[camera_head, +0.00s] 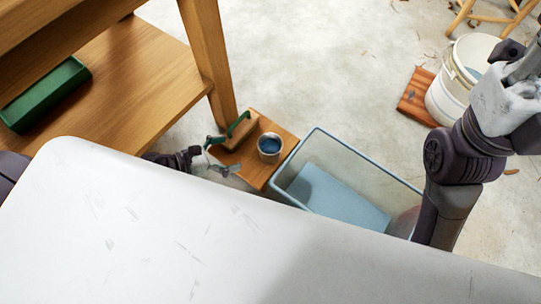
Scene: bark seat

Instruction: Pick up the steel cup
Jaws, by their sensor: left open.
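The steel cup (269,148) stands upright on a low wooden board or stool top (257,175), with a dark blue inside. My left gripper (218,156) is just left of the cup, at the left edge of the wood. Its fingers are apart and nothing shows between them; the cup is clear of them. My right arm comes up at the right side of the picture and runs out at the right edge; I cannot make out its fingers.
A wooden brush-like tool with a green part (240,130) lies beside the cup. A clear bluish bin (352,158) stands close on the right. A wooden bench (135,75) with a green box (45,95) is at left. A white bucket (462,82) stands near a reddish-brown slab (417,96).

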